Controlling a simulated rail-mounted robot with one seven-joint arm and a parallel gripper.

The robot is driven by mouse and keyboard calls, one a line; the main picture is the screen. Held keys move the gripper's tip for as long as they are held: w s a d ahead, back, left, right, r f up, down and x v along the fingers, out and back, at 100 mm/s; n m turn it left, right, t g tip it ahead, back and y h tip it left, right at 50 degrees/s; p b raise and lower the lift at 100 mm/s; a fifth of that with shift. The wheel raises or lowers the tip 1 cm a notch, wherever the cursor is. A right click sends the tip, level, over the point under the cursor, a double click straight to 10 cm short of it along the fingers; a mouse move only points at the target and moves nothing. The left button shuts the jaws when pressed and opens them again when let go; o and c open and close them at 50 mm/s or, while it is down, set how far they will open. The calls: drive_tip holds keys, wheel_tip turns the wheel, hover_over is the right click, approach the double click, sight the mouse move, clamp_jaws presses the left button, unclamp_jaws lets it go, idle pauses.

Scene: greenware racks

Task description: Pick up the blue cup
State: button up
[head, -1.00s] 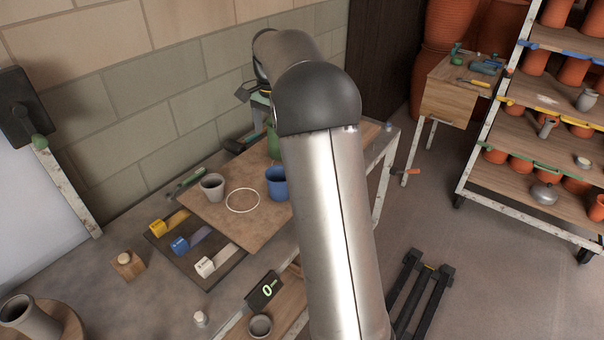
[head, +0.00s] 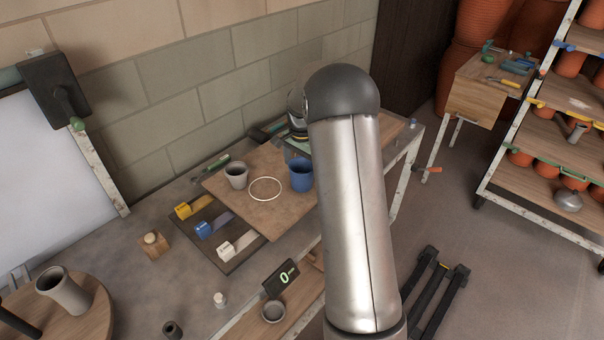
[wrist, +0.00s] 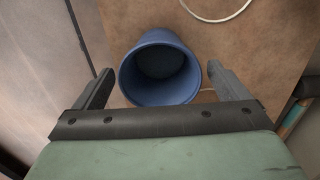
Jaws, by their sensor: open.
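The blue cup (head: 301,175) stands upright on a brown board (head: 284,215), just right of a white ring. In the wrist view the blue cup (wrist: 160,70) is seen from above, its open mouth facing the camera and empty. My gripper (wrist: 155,82) is open, with one finger on each side of the cup's near part. I cannot tell whether either finger touches it.
A grey cup (head: 236,176) stands left of the white ring (head: 265,189) on the board. A small display (head: 281,279) and a bowl (head: 273,312) are in front.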

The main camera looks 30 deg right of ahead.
drive_tip(key=shift+f, duration=1.15)
drive_tip(key=c, duration=1.1)
drive_tip(key=shift+r, duration=0.2)
